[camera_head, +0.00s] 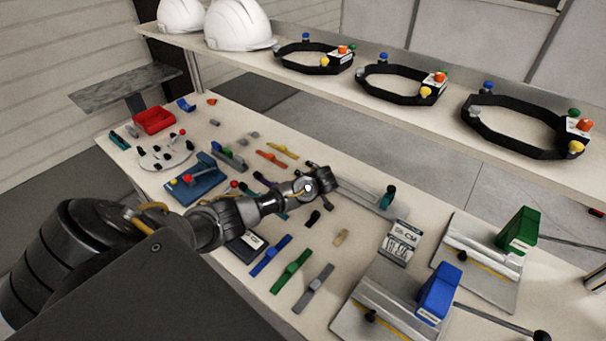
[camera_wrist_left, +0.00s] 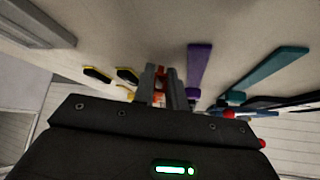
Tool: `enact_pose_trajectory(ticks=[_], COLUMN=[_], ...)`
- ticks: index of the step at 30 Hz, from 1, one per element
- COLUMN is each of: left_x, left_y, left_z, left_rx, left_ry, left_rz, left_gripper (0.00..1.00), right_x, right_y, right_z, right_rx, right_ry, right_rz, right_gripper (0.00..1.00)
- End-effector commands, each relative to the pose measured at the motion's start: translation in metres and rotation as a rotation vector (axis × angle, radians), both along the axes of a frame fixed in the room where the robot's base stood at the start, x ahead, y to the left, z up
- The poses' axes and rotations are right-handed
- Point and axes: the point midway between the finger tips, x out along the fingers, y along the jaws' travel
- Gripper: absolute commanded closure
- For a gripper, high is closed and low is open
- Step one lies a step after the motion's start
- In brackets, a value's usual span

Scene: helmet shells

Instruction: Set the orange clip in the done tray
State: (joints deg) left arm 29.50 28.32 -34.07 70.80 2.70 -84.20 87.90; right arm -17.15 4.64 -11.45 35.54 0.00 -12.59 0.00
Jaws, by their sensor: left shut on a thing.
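My left gripper (camera_head: 318,184) reaches in over the middle of the bench. In the left wrist view its two fingers (camera_wrist_left: 158,88) are shut on a small orange thing, which I take as the orange clip (camera_wrist_left: 159,87). The fingers cover most of it, and it does not show clearly in the head view. A small red open tray (camera_head: 153,120) sits at the far left of the bench. No label on it can be read, so I cannot tell if it is the done tray.
Orange (camera_head: 272,159) and yellow (camera_head: 284,151) strips lie behind my left arm. Blue (camera_head: 270,256), green (camera_head: 292,271) and grey (camera_head: 314,288) strips lie in front. Fixtures with blue (camera_head: 438,292) and green (camera_head: 518,230) blocks stand right. A shelf holds white helmets (camera_head: 238,26) and black rings (camera_head: 397,82).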

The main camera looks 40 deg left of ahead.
Motion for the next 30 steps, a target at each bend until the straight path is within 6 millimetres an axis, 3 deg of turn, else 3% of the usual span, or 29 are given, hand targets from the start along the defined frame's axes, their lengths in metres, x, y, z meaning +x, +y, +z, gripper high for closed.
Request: enact_pose_trajectory(ticks=[11, 12, 16, 30], left_x=[-0.001, -0.001, -0.003, -0.006], left_y=[-0.001, -0.001, -0.001, 0.001], left_z=[-0.011, -0.011, -0.012, -0.015], left_rx=[0.0, -0.001, 0.0, 0.004], left_ry=[0.003, 0.004, 0.008, 0.017], left_rz=[-0.002, -0.001, -0.002, 0.004], left_gripper=[1.0, 0.83, 0.66, 0.65], right_x=[0.0, 0.0, -0.001, -0.001], right_y=[0.0, 0.0, 0.0, 0.0], right_z=[-0.005, -0.005, -0.005, -0.006], right_rx=[0.0, 0.0, 0.0, 0.001], right_ry=[0.0, 0.001, 0.001, 0.001], right_rz=[0.0, 0.0, 0.0, 0.0], right_gripper=[0.64, 0.64, 0.64, 0.64])
